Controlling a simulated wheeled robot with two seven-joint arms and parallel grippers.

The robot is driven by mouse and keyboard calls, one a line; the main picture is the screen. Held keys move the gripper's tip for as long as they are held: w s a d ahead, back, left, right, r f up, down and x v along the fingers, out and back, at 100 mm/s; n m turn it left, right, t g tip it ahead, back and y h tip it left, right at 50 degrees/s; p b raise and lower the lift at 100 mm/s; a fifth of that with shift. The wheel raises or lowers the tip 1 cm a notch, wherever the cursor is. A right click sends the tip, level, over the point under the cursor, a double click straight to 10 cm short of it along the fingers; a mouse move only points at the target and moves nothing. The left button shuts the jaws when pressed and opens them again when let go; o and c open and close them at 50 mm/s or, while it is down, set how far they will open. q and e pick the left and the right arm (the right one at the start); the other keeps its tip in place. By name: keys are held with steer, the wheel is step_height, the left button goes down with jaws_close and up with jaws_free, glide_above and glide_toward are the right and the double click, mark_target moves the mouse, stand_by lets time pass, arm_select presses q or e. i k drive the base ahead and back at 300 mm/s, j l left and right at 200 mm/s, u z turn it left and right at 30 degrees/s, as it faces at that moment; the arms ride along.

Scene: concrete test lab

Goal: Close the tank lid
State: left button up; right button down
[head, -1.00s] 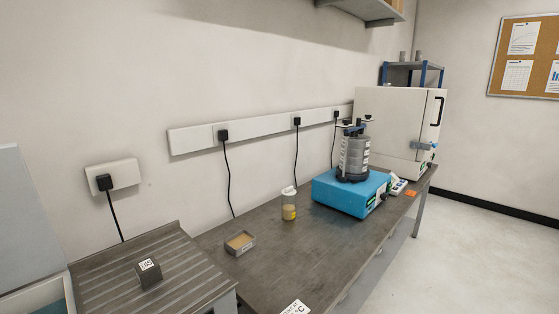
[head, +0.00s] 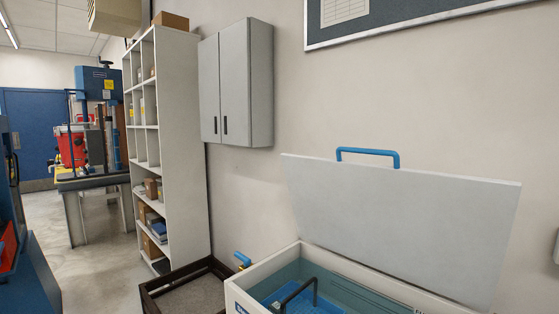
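The tank (head: 262,283) stands at the lower right of the head view, a pale box with water inside. Its light grey lid (head: 400,220) is open, standing up and leaning back at the rear of the tank. A blue handle (head: 368,152) sits on the lid's top edge. A blue item with a dark handle (head: 302,294) is in the tank. The tank's front is cut off by the bottom of the picture. Neither of my grippers shows.
A dark-framed low tray (head: 167,287) lies left of the tank. Shelves (head: 182,150) and a grey wall cabinet (head: 237,84) stand beyond. A blue machine (head: 36,270) is at the left edge. Open floor (head: 95,270) lies between it and the shelves.

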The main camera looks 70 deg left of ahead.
mark_target(448, 235)
steer(key=u, duration=1.7)
